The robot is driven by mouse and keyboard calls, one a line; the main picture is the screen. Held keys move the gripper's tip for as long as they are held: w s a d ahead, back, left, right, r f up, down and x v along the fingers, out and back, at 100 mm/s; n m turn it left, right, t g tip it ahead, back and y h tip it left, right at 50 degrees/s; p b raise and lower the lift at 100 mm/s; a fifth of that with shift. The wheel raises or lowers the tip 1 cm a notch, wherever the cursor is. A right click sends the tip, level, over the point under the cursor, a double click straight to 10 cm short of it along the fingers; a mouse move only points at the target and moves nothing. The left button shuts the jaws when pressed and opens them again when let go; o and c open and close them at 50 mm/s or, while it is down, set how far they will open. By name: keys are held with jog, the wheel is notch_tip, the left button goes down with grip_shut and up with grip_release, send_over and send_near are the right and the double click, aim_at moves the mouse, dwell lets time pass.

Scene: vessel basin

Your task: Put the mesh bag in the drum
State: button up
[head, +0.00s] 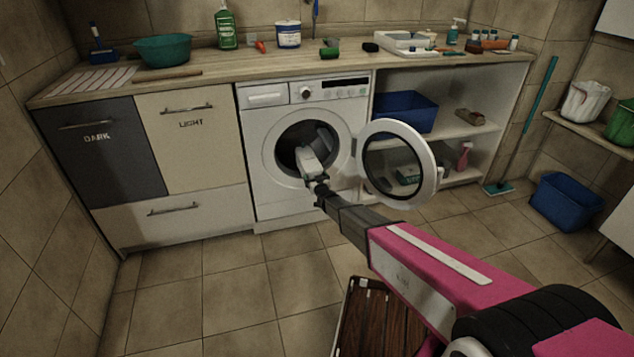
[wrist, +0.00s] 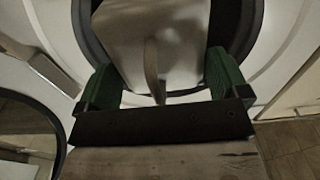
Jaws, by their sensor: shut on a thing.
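The pale mesh bag (head: 308,161) hangs from my gripper (head: 315,179) at the open mouth of the washing machine. The dark drum (head: 287,157) lies behind it, and the bag's upper part overlaps the opening. In the wrist view the bag (wrist: 165,40) fills much of the opening, and a narrow strip of it runs down between the green finger pads of my gripper (wrist: 163,88). My gripper is shut on the bag. How deep the bag reaches into the drum I cannot tell.
The round washer door (head: 434,180) stands open to the right of the opening, close to my arm. A counter (head: 220,69) runs above the machine. The floor at left is clear.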

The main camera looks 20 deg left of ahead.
jog(key=shift+x, duration=2.2)
